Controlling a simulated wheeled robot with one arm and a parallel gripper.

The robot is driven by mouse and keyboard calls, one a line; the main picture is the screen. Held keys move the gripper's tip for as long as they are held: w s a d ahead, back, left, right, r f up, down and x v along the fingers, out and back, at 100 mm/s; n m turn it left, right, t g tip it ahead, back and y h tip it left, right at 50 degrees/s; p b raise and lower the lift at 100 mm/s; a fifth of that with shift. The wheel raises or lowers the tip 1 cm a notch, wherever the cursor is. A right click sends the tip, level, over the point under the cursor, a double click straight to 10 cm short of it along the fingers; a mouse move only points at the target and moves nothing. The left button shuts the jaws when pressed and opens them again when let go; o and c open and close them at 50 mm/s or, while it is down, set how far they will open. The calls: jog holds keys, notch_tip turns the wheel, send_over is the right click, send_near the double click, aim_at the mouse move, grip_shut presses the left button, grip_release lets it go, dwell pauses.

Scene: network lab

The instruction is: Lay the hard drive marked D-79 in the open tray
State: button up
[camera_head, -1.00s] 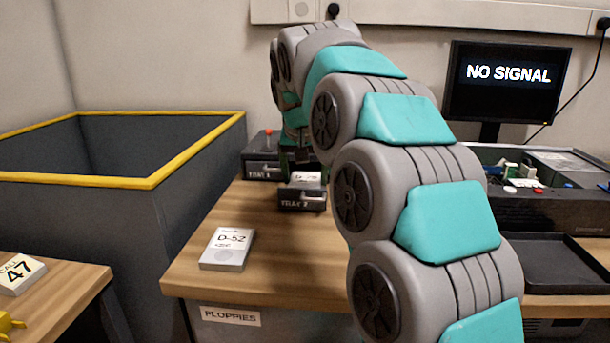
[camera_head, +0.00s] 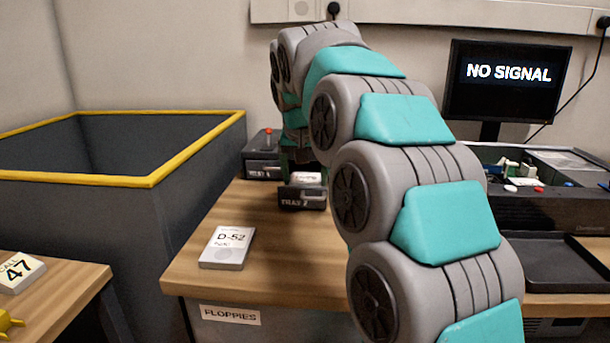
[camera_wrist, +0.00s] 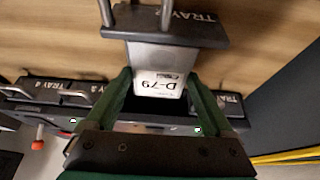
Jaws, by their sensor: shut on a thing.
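The hard drive marked D-79 (camera_wrist: 160,83) is between the green fingers of my gripper (camera_wrist: 159,75) in the wrist view, and the gripper is shut on it. Its label is upside down in that view. The open tray (camera_wrist: 165,30) is pulled out, its front panel and handle beyond the drive. The drive is over or partly inside this tray; its underside is hidden. In the head view a sliver of the drive (camera_head: 306,177) shows just above the tray front (camera_head: 302,201). My arm hides most of the gripper there.
Another drive, D-52 (camera_head: 228,248), lies on the wooden table (camera_head: 190,276). Closed tray fronts, including TRAY 3 (camera_wrist: 90,92) and TRAY 4 (camera_wrist: 38,86), flank the open one. A yellow-rimmed bin (camera_head: 150,182) stands left. A shallow black tray (camera_head: 560,262) is at right.

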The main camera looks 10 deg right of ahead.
jog(key=shift+f, duration=0.4)
dwell(0.9)
jog(key=o, duration=1.5)
jog(key=shift+r, duration=0.1)
jog(key=shift+r+p, duration=2.1)
jog(key=shift+r, duration=1.8)
jog(key=shift+s, duration=0.1)
